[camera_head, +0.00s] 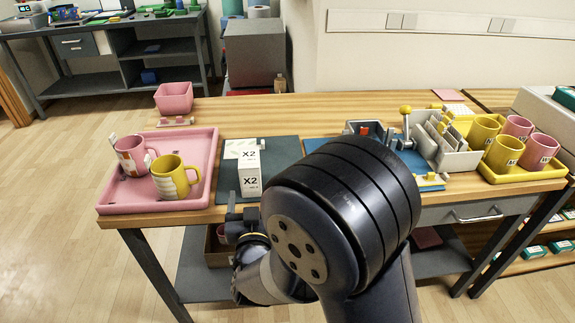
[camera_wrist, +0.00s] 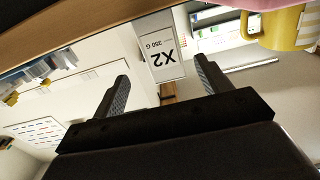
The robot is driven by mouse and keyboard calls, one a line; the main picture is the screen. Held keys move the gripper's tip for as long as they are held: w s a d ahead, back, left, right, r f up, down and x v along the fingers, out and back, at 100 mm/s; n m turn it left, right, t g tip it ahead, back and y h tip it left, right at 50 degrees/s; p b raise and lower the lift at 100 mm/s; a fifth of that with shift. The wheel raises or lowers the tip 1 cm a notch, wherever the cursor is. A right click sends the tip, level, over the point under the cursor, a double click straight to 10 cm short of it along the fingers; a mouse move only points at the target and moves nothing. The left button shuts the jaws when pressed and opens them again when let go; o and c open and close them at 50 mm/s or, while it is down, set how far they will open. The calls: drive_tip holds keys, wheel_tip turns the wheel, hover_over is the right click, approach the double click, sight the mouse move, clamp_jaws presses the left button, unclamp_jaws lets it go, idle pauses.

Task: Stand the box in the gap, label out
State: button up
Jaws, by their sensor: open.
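A white box (camera_head: 250,177) with a black X2 label stands upright near the front edge of the dark green mat (camera_head: 284,152), its label facing the front. Another pale face with small marks (camera_head: 241,148) shows directly behind its top; I cannot tell whether it is a separate box. My gripper (camera_head: 238,213) is low in front of the box, partly hidden by my arm. In the wrist view my gripper (camera_wrist: 161,68) is open, and the labelled box (camera_wrist: 165,62) appears upside down between and beyond the fingertips. No clear gap shows; my arm hides part of the table.
A pink tray (camera_head: 115,197) with two mugs stands left of the mat. A pink bin (camera_head: 174,97) is behind. At right are a blue mat (camera_head: 320,145), a grey rack (camera_head: 442,150) and a yellow tray (camera_head: 540,175) with several mugs. The mat's right part looks clear.

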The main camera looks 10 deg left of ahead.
sight(252, 182)
drive_tip(key=x, duration=0.5)
drive_tip(key=shift+a, duration=0.1)
drive_tip(key=x, duration=0.5)
drive_tip(key=shift+w+a+r+p, duration=0.15)
drive_tip(key=shift+w+a+p, duration=0.05)
drive_tip(key=shift+p, duration=0.15)
drive_tip(key=shift+c, duration=0.5)
